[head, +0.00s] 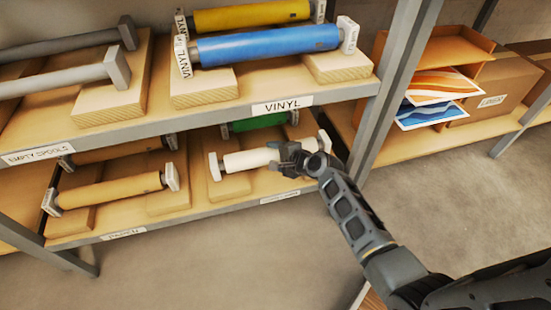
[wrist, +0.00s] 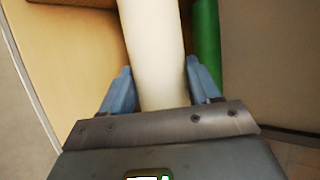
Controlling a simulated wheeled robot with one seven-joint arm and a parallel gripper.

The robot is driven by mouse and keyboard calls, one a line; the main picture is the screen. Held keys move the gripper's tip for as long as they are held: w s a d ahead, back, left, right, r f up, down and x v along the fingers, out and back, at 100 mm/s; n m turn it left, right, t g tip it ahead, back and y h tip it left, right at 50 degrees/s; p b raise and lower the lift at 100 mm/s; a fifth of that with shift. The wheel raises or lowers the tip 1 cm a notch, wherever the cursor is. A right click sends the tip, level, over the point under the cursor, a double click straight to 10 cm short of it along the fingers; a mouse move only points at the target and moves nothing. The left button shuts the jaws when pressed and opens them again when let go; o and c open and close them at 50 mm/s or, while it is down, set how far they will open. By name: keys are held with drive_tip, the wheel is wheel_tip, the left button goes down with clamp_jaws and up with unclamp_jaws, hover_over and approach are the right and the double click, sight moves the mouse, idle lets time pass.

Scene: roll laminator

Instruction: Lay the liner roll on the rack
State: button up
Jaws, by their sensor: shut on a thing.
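The white roll (head: 248,160), which I take as the liner roll, has pale square end pieces. It is at the right end of the rack's lower shelf (head: 205,213), over wooden blocks (head: 222,187). I cannot tell if it rests on them or is just above. My gripper (head: 284,157) is shut on the roll near its right part and hides some of it. In the wrist view, the white roll (wrist: 152,40) runs between the two blue fingers of my gripper (wrist: 158,82).
A green roll (head: 258,123) lies behind the white one. Tan rolls (head: 110,190) lie at lower left. Blue (head: 265,45) and yellow rolls (head: 250,14) are on the shelf above, marked VINYL. A grey post (head: 385,95) stands right of my gripper. Open floor (head: 460,185) is at right.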

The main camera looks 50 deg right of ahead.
drive_tip(key=shift+r, duration=0.1)
drive_tip(key=shift+f, duration=0.2)
drive_tip(key=o, duration=1.6)
drive_tip(key=shift+r, duration=0.15)
